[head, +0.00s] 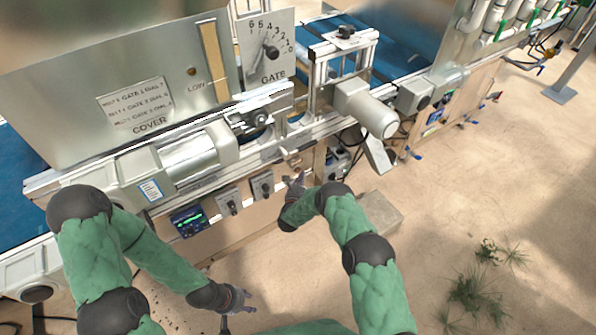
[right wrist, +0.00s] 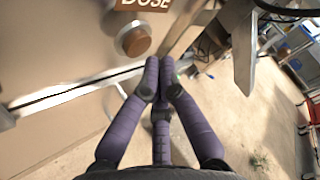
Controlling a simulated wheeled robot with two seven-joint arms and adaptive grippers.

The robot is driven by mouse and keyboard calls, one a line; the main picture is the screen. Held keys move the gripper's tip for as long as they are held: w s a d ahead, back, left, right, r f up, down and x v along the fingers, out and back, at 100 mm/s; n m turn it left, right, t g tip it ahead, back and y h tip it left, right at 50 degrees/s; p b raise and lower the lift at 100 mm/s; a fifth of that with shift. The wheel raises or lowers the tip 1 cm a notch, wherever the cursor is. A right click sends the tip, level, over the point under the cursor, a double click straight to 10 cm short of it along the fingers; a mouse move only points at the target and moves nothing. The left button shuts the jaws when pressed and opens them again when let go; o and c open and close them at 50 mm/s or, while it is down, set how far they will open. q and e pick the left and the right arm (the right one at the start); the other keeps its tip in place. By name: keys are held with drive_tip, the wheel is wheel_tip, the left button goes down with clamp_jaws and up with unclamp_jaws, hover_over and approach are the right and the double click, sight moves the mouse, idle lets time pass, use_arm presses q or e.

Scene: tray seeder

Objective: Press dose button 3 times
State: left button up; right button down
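The dose button is a round brown knob (right wrist: 134,40) in a pale metal collar, on the beige front panel below a brown label (right wrist: 145,4) reading "DOSE" in the right wrist view. My right gripper (right wrist: 160,64) has its purple fingers together with nothing seen between them. Its tips are to the right of the button and a little lower in that view, apart from it in the picture; the depth gap is hard to judge. In the head view my right gripper (head: 297,182) is in front of the machine's front panel. My left gripper (head: 240,297) hangs low over the floor; its finger opening is unclear.
A lit display (head: 188,221) and switch boxes (head: 229,200) are on the front panel left of my right gripper. A gate dial (head: 269,50) stands above. A grey block (head: 380,213) lies on the floor at right. The floor at right is mostly open, with small plants (head: 478,290).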

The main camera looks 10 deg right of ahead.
drive_tip(key=s+p, duration=0.1)
drive_tip(key=s+d, duration=0.1)
drive_tip(key=s, duration=0.1)
drive_tip(key=s+p, duration=0.1)
drive_tip(key=shift+s+d+p, duration=0.3)
drive_tip(key=shift+s+d, duration=0.05)
idle(2.0)
